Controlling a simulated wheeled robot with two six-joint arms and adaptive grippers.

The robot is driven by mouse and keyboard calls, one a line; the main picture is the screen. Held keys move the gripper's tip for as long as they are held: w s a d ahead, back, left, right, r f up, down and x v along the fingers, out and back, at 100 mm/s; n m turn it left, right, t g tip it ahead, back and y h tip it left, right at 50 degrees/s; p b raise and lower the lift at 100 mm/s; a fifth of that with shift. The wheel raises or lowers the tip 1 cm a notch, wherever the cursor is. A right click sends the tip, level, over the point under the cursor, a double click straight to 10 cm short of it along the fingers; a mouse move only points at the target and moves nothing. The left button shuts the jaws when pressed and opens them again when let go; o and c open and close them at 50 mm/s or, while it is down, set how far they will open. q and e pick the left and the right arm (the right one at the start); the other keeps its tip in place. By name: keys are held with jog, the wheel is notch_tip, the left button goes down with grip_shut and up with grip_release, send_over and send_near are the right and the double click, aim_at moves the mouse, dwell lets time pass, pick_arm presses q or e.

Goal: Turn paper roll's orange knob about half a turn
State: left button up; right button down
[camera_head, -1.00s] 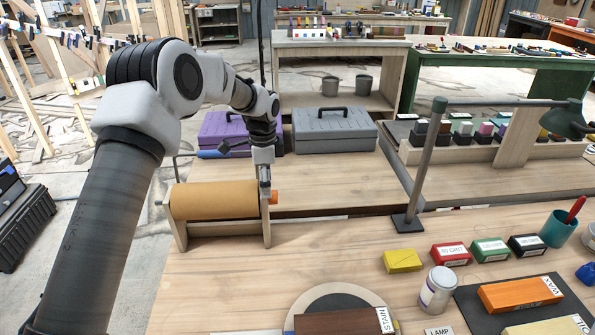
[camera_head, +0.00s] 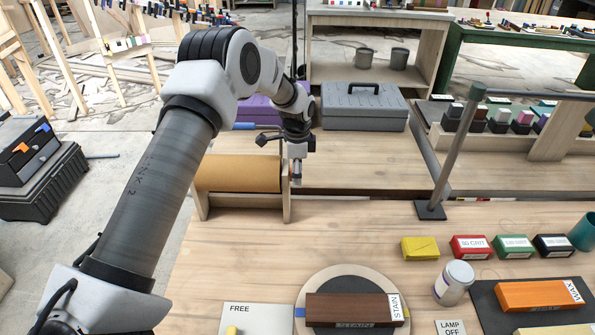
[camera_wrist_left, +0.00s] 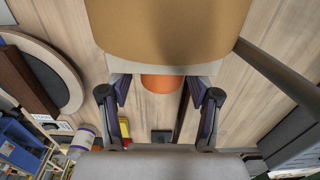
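The paper roll (camera_head: 238,173) is a tan roll lying between two wooden end supports at the left of the bench. Its orange knob (camera_wrist_left: 162,84) shows in the left wrist view, between the two fingers of my left gripper (camera_head: 296,177). Those fingers are apart, with a visible gap on the left side of the knob and a narrower one on the right. In the head view the gripper points down at the roll's right end and hides the knob. I cannot tell the knob's turn angle. My right gripper is not in view.
A purple toolbox (camera_head: 258,110) and a grey toolbox (camera_head: 364,108) stand behind the roll. A lamp post (camera_head: 457,150) rises to the right. In front are a round turntable (camera_head: 372,274) with a brown block, a yellow block (camera_head: 420,248) and a white jar (camera_head: 454,283).

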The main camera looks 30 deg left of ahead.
pick_arm(q)
jog(key=c, duration=0.5)
jog(key=shift+f, duration=0.1)
jog(key=shift+c, duration=1.2)
jog(key=shift+a, duration=0.1)
jog(key=shift+f+g+h, duration=0.1)
jog(key=shift+g+h, duration=0.2)
jog(key=shift+g, duration=0.2)
jog(key=shift+w+f+g, duration=0.1)
jog(key=shift+f+g, duration=0.05)
jog(key=shift+g, duration=0.25)
jog(key=shift+w+f+g+h+b, duration=0.1)
jog(key=shift+f+g+h+b, duration=0.05)
jog(key=shift+g+h+b, duration=0.5)
jog(key=shift+r+g+h, duration=0.2)
jog(key=shift+g+h, duration=0.05)
jog(key=shift+g, duration=0.1)
